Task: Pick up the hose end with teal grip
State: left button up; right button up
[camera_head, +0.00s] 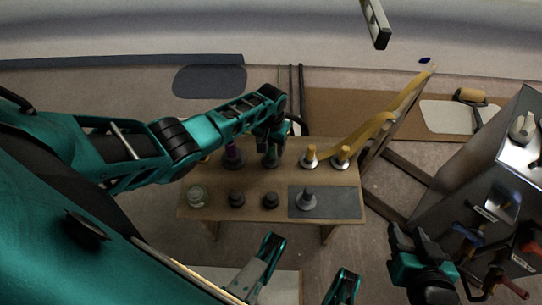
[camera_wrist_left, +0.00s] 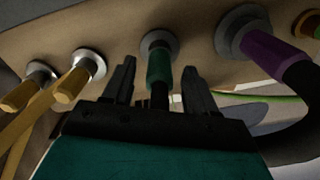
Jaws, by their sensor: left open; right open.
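The hose end with teal grip (camera_wrist_left: 159,66) stands in a round grey fitting on the bench, in the middle of the left wrist view. Its dark hose runs down toward my gripper. My left gripper (camera_wrist_left: 158,75) is open, with one finger on each side of the teal grip and no clear contact. In the head view my left gripper (camera_head: 269,148) is over the back row of the bench and largely hides this hose end. My right gripper (camera_head: 412,238) is open and empty at the lower right, apart from the bench.
The purple-grip hose end (camera_wrist_left: 268,46) stands close beside the teal one. Two yellow hose ends (camera_head: 327,156) are on the other side. A metal cabinet (camera_head: 480,165) stands at right.

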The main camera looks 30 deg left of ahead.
pick_arm(q)
jog(key=shift+c, duration=0.7)
grip_shut()
jog(key=shift+r, duration=0.1)
jog(key=shift+r+p, duration=0.55)
notch_tip(320, 180, up, 19)
jog(key=p, duration=0.9)
